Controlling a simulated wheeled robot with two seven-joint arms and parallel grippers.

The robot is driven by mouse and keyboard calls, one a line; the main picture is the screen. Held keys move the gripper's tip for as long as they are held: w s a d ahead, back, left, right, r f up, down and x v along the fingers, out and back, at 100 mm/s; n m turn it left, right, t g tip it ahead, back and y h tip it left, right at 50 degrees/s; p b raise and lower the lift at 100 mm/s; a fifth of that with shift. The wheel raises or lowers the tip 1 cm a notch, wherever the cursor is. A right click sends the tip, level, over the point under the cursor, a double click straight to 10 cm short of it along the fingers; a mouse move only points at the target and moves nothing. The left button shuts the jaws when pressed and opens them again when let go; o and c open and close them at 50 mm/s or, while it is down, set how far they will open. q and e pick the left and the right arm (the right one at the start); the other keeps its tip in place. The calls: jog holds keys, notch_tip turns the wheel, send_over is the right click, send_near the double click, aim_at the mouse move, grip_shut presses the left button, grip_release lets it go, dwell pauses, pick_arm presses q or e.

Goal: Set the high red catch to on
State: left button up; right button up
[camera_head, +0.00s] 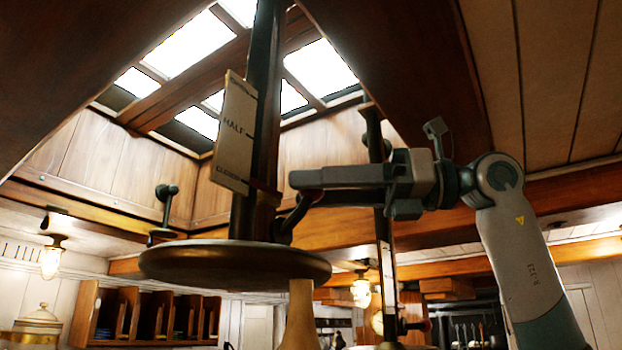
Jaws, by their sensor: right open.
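A dark upright post (264,110) rises from a round wooden disc (235,264) to the skylight. A pale plate (236,130) on it reads "HALF" and, lower, "CLOSED". A dark handle (292,219) slants up from the post's right side; a small dark reddish part (264,187) shows beside the plate's lower end. I cannot tell for sure which part is the high red catch, nor its setting. My right gripper (303,184) is open, just right of the post, its fingers pointing left over the upper end of the handle; contact is unclear. My left gripper is out of view.
A second post (384,240) with a pale plate and a red-tipped part (418,325) stands behind my right arm. A knobbed lever (166,205) is at left. Wooden shelves (150,316) and lamps (50,261) line the back. Low beams frame the skylight.

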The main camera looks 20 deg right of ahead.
jog(key=shift+w+a, duration=0.1)
jog(key=shift+a, duration=0.25)
grip_shut()
jog(key=shift+d, duration=0.1)
